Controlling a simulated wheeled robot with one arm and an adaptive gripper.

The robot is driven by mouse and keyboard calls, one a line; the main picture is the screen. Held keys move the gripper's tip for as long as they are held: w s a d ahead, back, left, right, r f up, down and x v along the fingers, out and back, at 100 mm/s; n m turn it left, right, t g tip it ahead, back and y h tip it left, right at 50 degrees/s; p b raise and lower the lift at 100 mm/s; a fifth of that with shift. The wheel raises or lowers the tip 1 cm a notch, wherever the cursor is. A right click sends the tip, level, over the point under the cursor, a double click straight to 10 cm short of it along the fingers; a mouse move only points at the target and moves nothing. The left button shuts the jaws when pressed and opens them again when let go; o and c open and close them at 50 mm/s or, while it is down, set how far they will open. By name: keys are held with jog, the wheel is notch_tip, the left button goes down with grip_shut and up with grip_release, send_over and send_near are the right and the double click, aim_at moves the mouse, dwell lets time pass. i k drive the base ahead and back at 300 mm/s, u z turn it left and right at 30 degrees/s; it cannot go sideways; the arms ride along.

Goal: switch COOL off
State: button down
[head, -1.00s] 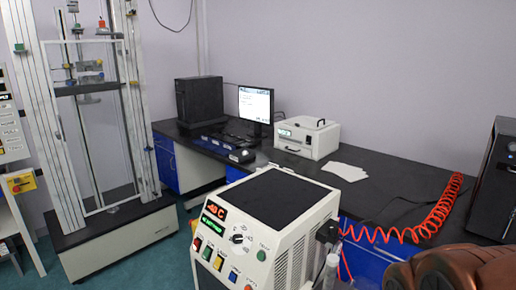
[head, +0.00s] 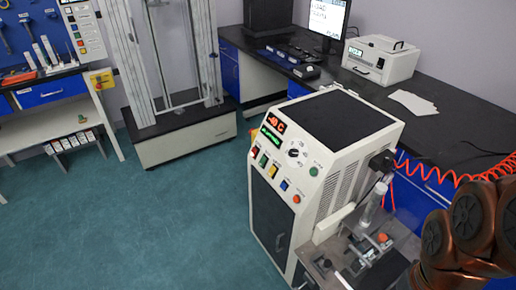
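A white cabinet unit (head: 322,165) with a black top stands right of centre in the head view. Its sloped front panel has a red display (head: 276,123) reading about -40 C and a green display (head: 271,136) below it. Under these are a row of small coloured switches: red (head: 254,150), green (head: 263,160), yellow (head: 274,171), blue (head: 284,185) and orange (head: 296,198). A dark knob (head: 294,153) and a green button (head: 314,171) sit to their right. The labels are too small to read, so I cannot tell which one is COOL. My gripper is out of view.
My brown arm links fill the lower right. A bench fixture (head: 370,250) with clear tube adjoins the unit's right side. A red coiled hose (head: 470,178) runs along the black bench (head: 460,120). A tall test frame (head: 185,140) stands behind left. Teal floor (head: 190,220) at left is free.

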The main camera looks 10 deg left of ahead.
aim_at(254, 153)
jog(key=u, duration=0.05)
jog(key=k, duration=0.65)
jog(key=u, duration=0.45)
jog(key=i, duration=0.6)
jog(key=u, duration=1.25)
jog(key=i, duration=1.25)
jog(key=u, duration=0.3)
